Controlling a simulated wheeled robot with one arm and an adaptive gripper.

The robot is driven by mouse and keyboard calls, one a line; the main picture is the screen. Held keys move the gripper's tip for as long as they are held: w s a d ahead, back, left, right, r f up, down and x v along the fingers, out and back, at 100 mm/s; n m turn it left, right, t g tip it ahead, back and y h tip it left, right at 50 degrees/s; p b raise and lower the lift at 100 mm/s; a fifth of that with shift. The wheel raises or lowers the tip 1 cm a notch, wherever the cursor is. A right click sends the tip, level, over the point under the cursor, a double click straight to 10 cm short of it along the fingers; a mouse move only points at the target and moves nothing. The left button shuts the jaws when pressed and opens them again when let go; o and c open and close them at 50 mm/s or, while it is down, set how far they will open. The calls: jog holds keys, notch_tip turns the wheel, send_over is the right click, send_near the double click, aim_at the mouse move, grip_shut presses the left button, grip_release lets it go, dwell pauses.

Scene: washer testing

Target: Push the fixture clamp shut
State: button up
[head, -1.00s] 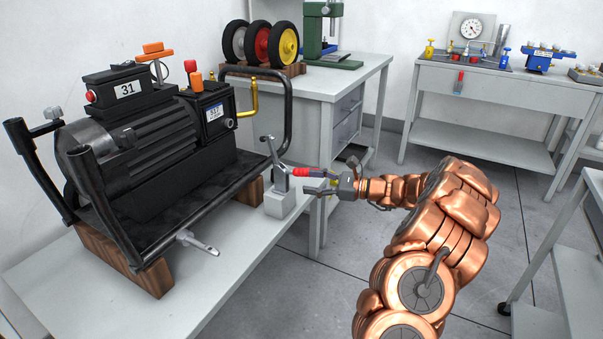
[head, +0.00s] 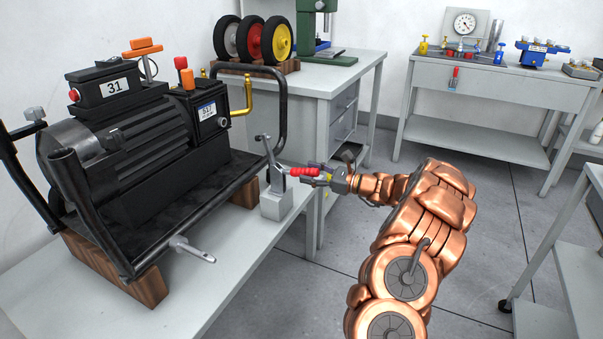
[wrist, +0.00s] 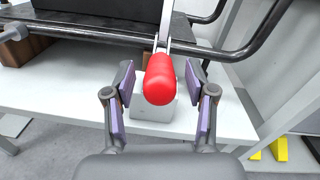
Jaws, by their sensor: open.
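The fixture clamp (head: 274,178) stands on a pale grey block at the right edge of the bench. Its metal arm points up, and its red handle (head: 303,172) sticks out to the right, roughly level. My gripper (head: 318,174) is at the outer end of the handle. In the wrist view, my gripper (wrist: 162,95) is open, with one purple-padded finger on each side of the red handle (wrist: 158,80). Gaps show between the handle and both pads. The clamp's base block (wrist: 150,108) is seen below the handle.
A black machine (head: 140,130) in a tubular frame (head: 283,110) sits on wooden blocks left of the clamp. A grey workbench (head: 345,85) with wheels on it is behind. Open floor lies to the right of the bench.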

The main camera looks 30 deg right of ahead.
aim_at(302, 171)
jog(key=shift+x, duration=1.5)
grip_shut()
